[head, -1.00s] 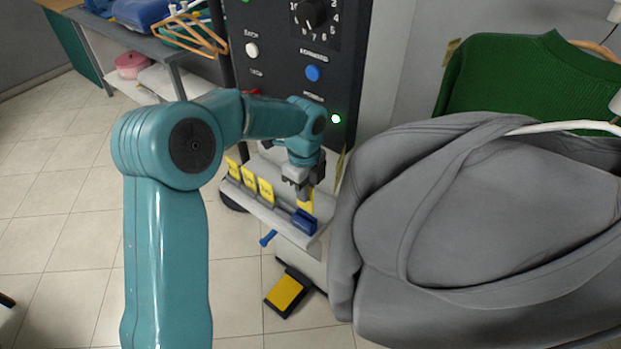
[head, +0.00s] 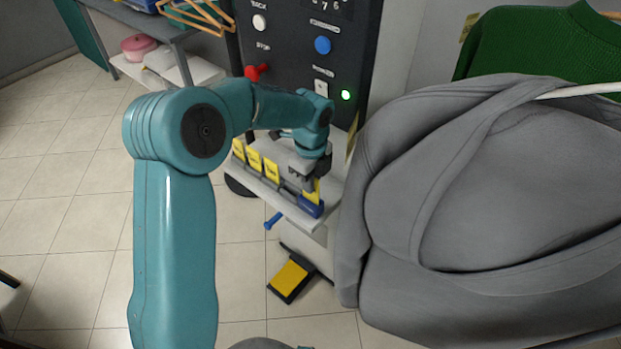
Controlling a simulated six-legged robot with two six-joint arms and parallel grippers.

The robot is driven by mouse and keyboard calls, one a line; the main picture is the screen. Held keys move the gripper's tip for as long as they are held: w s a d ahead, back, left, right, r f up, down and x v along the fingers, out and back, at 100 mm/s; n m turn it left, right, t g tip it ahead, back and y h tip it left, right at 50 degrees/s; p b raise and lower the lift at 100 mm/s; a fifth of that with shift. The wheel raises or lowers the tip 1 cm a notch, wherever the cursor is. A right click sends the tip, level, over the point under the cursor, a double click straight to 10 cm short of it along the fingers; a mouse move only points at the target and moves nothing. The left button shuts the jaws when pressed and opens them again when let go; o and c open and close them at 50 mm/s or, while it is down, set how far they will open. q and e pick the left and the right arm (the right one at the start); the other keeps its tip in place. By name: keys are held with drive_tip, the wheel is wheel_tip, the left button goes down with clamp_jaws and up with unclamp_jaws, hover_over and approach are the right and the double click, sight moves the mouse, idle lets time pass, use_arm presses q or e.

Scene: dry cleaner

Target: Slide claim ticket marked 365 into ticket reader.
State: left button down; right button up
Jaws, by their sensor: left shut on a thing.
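My left gripper (head: 307,180) is shut on a yellow claim ticket (head: 315,190) above the ledge at the front of the dark machine. The fingers hide part of the ticket, and its number cannot be read. A small blue block (head: 311,208), which looks like the ticket reader, sits at the right end of the ledge, just below the ticket. The ticket's lower edge appears at the block; whether it is in a slot cannot be told. My right gripper is not in view.
Several yellow tickets, one of them the nearest (head: 271,169), stand in a row on the ledge (head: 262,197), left of the gripper. A grey garment (head: 480,200) hangs close on the right. A yellow pedal (head: 290,278) is on the floor below.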

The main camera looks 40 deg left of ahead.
use_arm(q)
drive_tip(key=shift+f+b, duration=0.8)
drive_tip(key=shift+f, duration=0.65)
drive_tip(key=c, duration=1.1)
unclamp_jaws()
wheel_tip(320, 180, up, 16)
drive_tip(key=shift+r+p, duration=0.15)
drive_tip(key=shift+p, duration=0.7)
drive_tip(key=shift+s, duration=0.1)
